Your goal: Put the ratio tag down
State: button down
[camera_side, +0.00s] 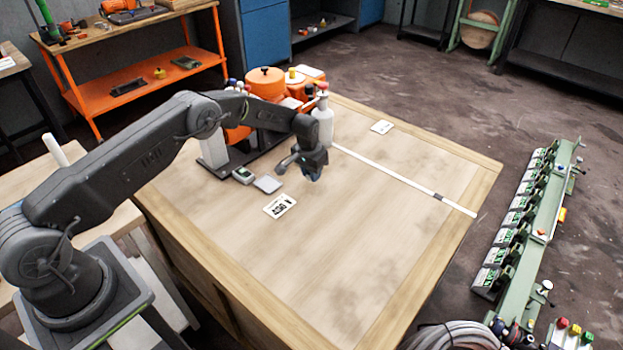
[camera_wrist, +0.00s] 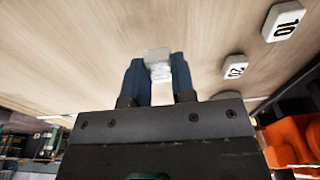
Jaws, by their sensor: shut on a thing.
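My gripper (camera_side: 314,175) is over the wooden table, left of its middle, pointing down. In the wrist view its two dark blue fingers (camera_wrist: 158,75) are shut on a small pale grey-white piece (camera_wrist: 157,54), which I take to be the ratio tag. Its marking cannot be read, and the side view does not show it clearly. I cannot tell whether it touches the table. Two white tags marked 10 (camera_wrist: 283,20) and 20 (camera_wrist: 234,67) lie at the upper right in the wrist view.
A pale bottle (camera_side: 323,122) and orange apparatus (camera_side: 266,82) stand behind. A white strip (camera_side: 400,177) crosses the table. The front is clear.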

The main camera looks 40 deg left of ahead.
jog(key=s+a+r, duration=0.6)
jog(key=a+r, duration=0.2)
jog(key=a, duration=0.2)
jog(key=s+a+n, duration=0.4)
jog(key=s+a, duration=0.4)
jog(key=s, duration=0.2)
send_over(268, 183)
jog(key=shift+n+y, duration=0.3)
jog(key=f, duration=0.6)
jog(key=shift+s+d+f, duration=0.15)
jog(key=shift+s, duration=0.05)
jog(key=shift+f, duration=2.05)
jog(key=shift+f, duration=0.15)
jog(key=c, duration=1.2)
grip_release()
